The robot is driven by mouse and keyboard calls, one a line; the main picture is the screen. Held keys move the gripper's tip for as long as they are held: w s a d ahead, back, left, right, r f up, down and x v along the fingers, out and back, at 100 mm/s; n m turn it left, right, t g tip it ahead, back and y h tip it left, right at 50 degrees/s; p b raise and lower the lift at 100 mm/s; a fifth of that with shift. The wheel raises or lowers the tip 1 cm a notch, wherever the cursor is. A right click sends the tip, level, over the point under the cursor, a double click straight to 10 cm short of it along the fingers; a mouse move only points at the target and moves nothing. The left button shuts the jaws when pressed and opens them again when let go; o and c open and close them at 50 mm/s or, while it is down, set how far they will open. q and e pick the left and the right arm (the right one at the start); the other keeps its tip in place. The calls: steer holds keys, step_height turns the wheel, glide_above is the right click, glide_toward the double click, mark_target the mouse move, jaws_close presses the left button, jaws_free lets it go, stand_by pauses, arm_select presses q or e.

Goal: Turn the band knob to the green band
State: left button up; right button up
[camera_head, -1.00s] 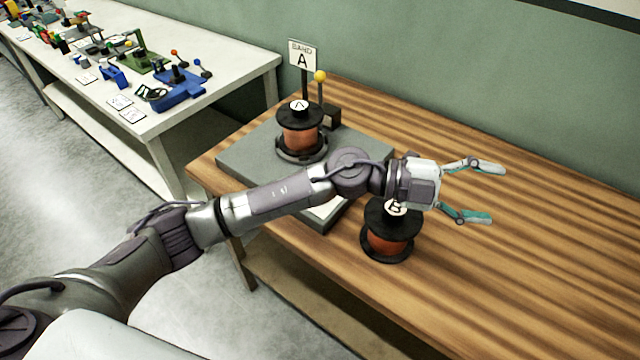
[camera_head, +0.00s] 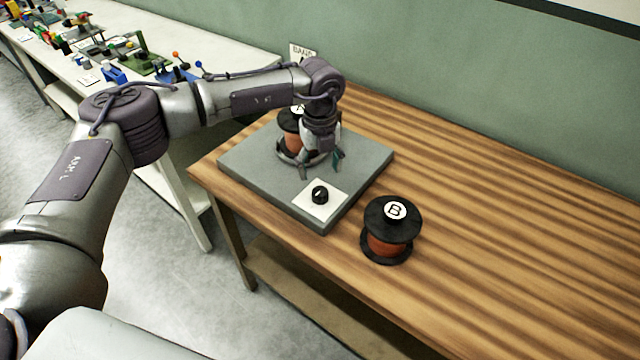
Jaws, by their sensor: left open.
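The band knob (camera_head: 320,194) is a small black knob with a light pointer mark. It sits on a white plate (camera_head: 311,209) at the front corner of a grey board on the wooden table. No green band can be made out on the plate at this size. My left gripper (camera_head: 320,168) points down over the grey board (camera_head: 262,181), just behind the knob and apart from it. It is open, with its fingers spread, and nothing shows between them. My right gripper is not in view.
Spool A (camera_head: 291,132) stands on the board behind my left gripper, partly hidden by it. Spool B (camera_head: 391,235) stands on the wooden table (camera_head: 480,220) right of the board. A band sign (camera_head: 302,51) is mostly hidden by my arm. The table's right side is clear.

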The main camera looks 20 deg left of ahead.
mark_target(320, 191)
arm_select(q)
step_height(320, 191, down, 7)
steer(key=shift+f+p, duration=0.1)
steer(key=shift+p, duration=0.45)
steer(key=c, duration=1.1)
steer(key=shift+c, duration=0.2)
